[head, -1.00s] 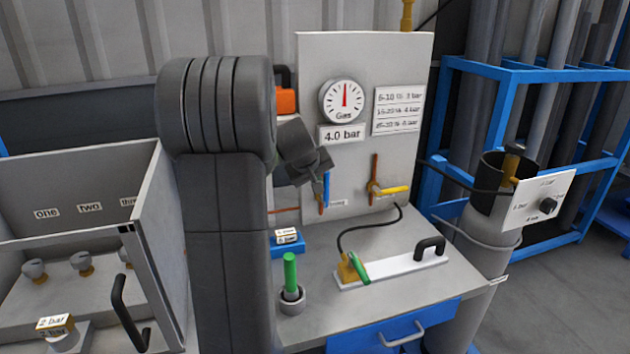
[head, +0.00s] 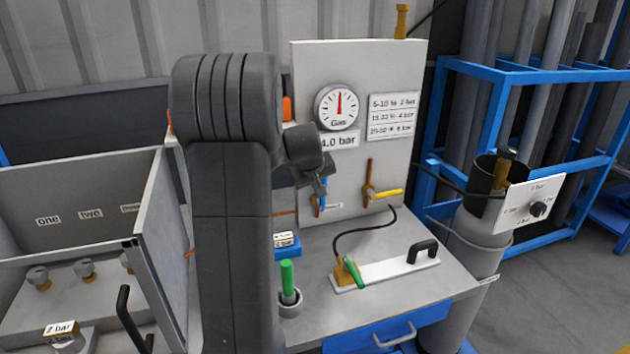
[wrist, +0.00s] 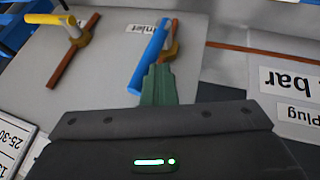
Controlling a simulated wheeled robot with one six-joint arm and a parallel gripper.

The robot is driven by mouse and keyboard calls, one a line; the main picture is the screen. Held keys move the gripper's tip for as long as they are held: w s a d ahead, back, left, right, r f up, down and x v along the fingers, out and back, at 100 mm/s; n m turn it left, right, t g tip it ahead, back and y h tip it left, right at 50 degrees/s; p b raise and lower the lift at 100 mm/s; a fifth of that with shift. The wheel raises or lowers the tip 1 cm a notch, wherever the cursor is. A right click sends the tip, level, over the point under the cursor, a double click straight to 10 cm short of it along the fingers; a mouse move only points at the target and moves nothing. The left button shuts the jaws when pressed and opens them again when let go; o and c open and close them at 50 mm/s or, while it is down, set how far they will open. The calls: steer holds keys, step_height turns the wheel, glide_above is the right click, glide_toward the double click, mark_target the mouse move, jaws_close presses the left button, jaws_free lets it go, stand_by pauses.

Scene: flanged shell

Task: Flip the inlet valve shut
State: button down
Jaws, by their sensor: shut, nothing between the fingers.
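The inlet valve has a blue lever (head: 323,193) on the grey panel, partly hidden by my wrist in the head view. In the wrist view the blue lever (wrist: 149,55) lies roughly along its copper-brown pipe, beside an "inlet" label (wrist: 143,25). My gripper (wrist: 159,72) is shut and empty, its green fingertips close beside the lever's lower right side. Whether they touch the lever, I cannot tell. In the head view my gripper (head: 320,187) is small and dark in front of the valve.
A second valve with a yellow lever (head: 384,194) stands to the right, its lever across its brown pipe. A gauge (head: 337,108) is above. The bench below holds a white plate with a black handle (head: 422,252), a hose, and a green-topped piece (head: 287,275) in a cup.

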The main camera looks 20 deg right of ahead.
mark_target(326, 183)
steer(key=shift+d+r+m+y+p, duration=0.2)
steer(key=shift+d+y+p, duration=0.3)
steer(key=shift+p, duration=0.6)
steer(key=shift+d+r+m+y+p, duration=0.1)
steer(key=shift+d+r+y+p, duration=0.25)
steer(key=shift+p, duration=0.7)
steer(key=shift+s+d+f+y+p, duration=0.1)
steer(key=shift+d+f+y+p, duration=0.15)
steer(key=shift+d+y+p, duration=0.45)
steer(key=d+f+m+t+y+b, duration=0.1)
steer(key=d+f+m+y+b, duration=0.1)
steer(key=d+f+y+b, duration=0.3)
steer(key=d+f+y, duration=0.2)
steer(key=d+y, duration=0.1)
steer(key=shift+s+m, duration=0.3)
